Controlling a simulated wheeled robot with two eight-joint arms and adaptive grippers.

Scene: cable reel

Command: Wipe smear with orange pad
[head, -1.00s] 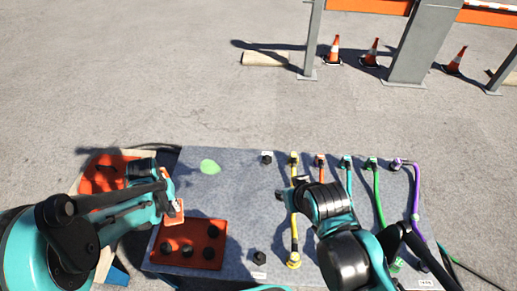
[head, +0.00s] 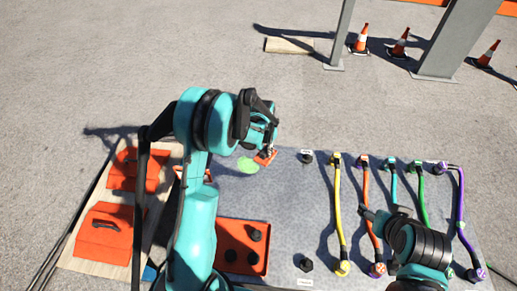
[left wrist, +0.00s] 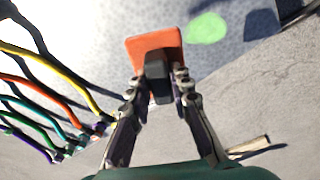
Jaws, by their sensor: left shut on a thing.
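The orange pad (head: 266,158) with a dark grip is held in my left gripper (head: 265,145), over the far left part of the grey table. In the left wrist view, the fingers (left wrist: 158,88) close on the pad's dark block, and the orange pad (left wrist: 140,45) spreads beyond them. The light green smear (head: 248,165) lies on the table just left of the pad; in the left wrist view the smear (left wrist: 207,28) is right of it, uncovered. Whether the pad touches the table is unclear. My right gripper (head: 370,214) is above the cables at right; its jaws are too small to judge.
Several coloured cables, including a yellow one (head: 338,220), run across the table's right half. A red plate (head: 242,246) with black knobs sits at the near left. Orange boxes (head: 103,232) lie on a wooden board at left. The table between smear and yellow cable is mostly clear.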

